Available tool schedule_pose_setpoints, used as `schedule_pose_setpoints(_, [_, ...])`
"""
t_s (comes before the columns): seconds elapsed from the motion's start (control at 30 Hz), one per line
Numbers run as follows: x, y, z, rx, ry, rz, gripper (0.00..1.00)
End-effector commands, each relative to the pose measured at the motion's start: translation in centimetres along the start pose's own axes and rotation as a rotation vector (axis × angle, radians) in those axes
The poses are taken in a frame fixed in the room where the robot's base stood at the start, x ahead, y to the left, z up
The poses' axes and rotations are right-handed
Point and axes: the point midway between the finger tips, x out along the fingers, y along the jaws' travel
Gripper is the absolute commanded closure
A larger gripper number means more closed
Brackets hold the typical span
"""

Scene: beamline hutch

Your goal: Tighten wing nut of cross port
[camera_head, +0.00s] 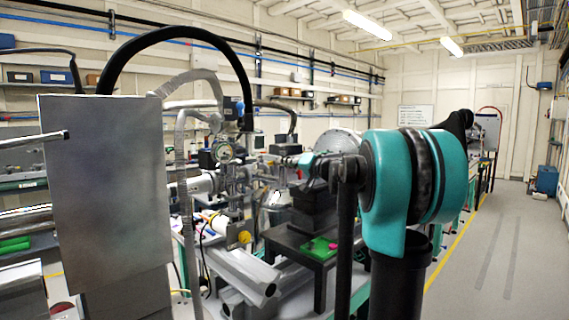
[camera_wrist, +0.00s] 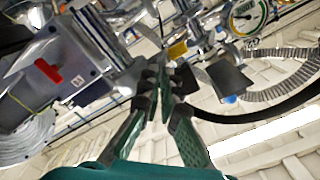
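The metal vacuum fittings (camera_head: 236,185), with a round dial gauge (camera_head: 223,151) on top, stand left of centre in the head view. I take the cross port to be among them, but cannot single it out. The gauge also shows at the top of the wrist view (camera_wrist: 246,14), beyond my fingers. My gripper (camera_wrist: 165,82) has green fingers with dark tips, close together near metal fittings in the wrist view. Whether the tips hold or touch anything is unclear. I cannot make out the wing nut. In the head view, my arm's teal joint hides part of the bench.
A tall grey metal panel (camera_head: 105,190) stands at the left. A black stand (camera_head: 305,240) with a green board sits below the fittings. A black hose (camera_head: 180,35) arches above. The floor (camera_head: 490,250) at the right is clear.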

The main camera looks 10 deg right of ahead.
Motion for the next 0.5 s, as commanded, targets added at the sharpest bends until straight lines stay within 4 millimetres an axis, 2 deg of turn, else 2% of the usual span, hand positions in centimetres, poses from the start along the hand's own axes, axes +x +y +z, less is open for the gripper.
schedule_pose_setpoints(0.5, [-0.06,0.59,0.18,0.489,0.0,0.001,1.0])
